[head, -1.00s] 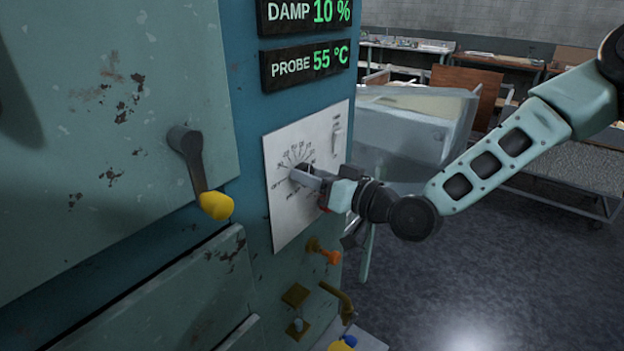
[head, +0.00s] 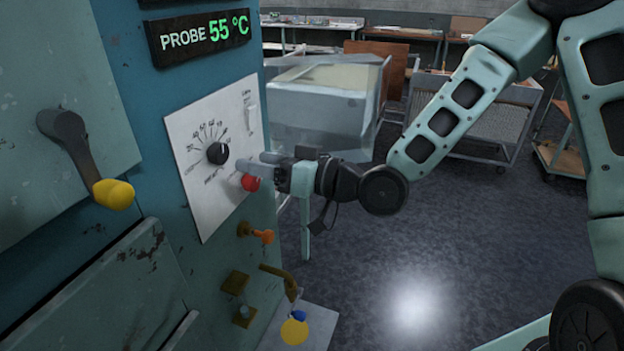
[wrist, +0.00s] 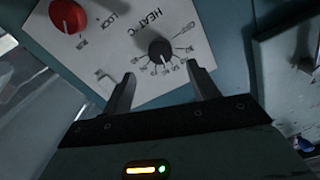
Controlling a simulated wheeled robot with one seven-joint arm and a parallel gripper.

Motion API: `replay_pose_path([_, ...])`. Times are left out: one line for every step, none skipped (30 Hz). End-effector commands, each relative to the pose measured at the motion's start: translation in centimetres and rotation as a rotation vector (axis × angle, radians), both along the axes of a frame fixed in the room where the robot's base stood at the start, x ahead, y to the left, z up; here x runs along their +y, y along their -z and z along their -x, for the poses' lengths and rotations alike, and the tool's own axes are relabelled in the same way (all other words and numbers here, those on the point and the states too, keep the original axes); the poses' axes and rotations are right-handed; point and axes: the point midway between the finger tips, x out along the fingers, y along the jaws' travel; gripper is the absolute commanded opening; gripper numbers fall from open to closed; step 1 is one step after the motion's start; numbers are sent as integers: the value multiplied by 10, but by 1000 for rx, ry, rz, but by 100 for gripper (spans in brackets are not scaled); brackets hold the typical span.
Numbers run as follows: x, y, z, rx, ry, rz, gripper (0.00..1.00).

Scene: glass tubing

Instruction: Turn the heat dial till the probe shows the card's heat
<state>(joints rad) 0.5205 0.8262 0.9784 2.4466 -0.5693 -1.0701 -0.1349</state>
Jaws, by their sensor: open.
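The heat dial (head: 217,153) is a black round knob on a white panel (head: 190,126) with a printed scale. It also shows in the wrist view (wrist: 160,49), marked "HEAT °C", with a white pointer mark. My gripper (head: 256,167) is open and empty, held off the panel to the right of the dial. In the wrist view its two fingers (wrist: 161,72) stand apart, with the dial showing between and beyond their tips. The probe display (head: 205,35) reads 55 °C in green. No card with a heat on it is seen.
A red knob (wrist: 67,15) sits on the same panel near the word "LOCK". A yellow-ended lever (head: 90,165) is at the left. An orange-handled valve (head: 256,234) and a brass pipe (head: 280,275) jut out below. Open floor lies to the right.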

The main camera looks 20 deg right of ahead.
Motion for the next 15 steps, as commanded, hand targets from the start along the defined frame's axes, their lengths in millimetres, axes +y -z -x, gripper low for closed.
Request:
replay_pose_path([-10,3,6,0,4,2,59])
replay_pose_path([-14,3,10,1,3,2,59])
replay_pose_path([-21,2,15,0,3,3,59])
replay_pose_path([-26,2,18,0,3,3,59])
replay_pose_path([-30,2,22,0,4,3,59])
replay_pose_path([-36,2,27,1,3,2,59])
replay_pose_path([-35,-5,26,3,2,-3,59])
replay_pose_path([-36,-7,25,2,2,-5,59])
replay_pose_path([-36,-9,25,2,1,-7,59])
replay_pose_path([-37,-9,24,2,1,-7,59])
replay_pose_path([-38,-9,24,3,3,-8,59])
replay_pose_path([-39,-10,24,0,4,-9,59])
replay_pose_path([-40,-10,24,0,4,-9,59])
replay_pose_path([-41,-11,24,0,4,-11,59])
replay_pose_path([-42,-11,24,1,5,-11,59])
